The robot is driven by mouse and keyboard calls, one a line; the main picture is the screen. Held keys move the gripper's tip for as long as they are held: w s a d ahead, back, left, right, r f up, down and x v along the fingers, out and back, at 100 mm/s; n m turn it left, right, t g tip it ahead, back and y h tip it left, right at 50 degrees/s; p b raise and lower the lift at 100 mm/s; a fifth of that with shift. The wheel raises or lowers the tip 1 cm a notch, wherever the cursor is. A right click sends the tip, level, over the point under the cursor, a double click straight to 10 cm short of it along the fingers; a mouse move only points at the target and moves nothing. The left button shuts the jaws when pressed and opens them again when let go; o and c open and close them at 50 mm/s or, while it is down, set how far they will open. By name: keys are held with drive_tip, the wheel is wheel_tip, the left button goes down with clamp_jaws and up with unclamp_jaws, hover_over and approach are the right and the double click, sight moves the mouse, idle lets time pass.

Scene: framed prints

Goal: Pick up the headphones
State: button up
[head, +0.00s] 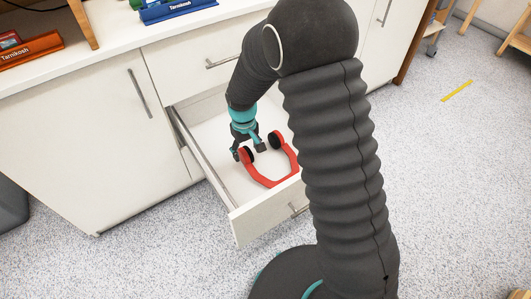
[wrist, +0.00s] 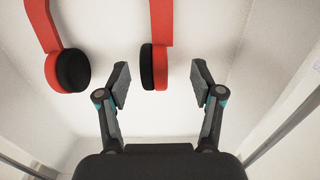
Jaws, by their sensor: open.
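The red headphones with black ear pads (head: 256,176) lie in an open white drawer (head: 247,217) in the head view. In the wrist view one ear cup (wrist: 153,67) shows ahead of and between my open fingers, nearer the left fingertip. The other ear cup (wrist: 69,71) is to the left, outside the fingers. The red band runs out of the top of the wrist view. My gripper (head: 248,150) is inside the drawer, close to the ear cups; it is open and empty in the wrist view (wrist: 160,82). My arm hides the drawer's right part.
The drawer's side wall (head: 203,158) rises left of my gripper. A closed drawer (head: 202,62) and the countertop (head: 107,57) are above. A red box (head: 30,50) and a blue box (head: 177,9) stand on the counter.

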sight(249, 157)
drive_tip(key=shift+w+d+f, duration=0.1)
drive_tip(key=shift+d+f, duration=0.1)
drive_tip(key=shift+f, duration=1.25)
drive_tip(key=shift+w+d+f, duration=0.1)
drive_tip(key=shift+d+f, duration=0.05)
drive_tip(key=shift+f, duration=1.3)
clamp_jaws()
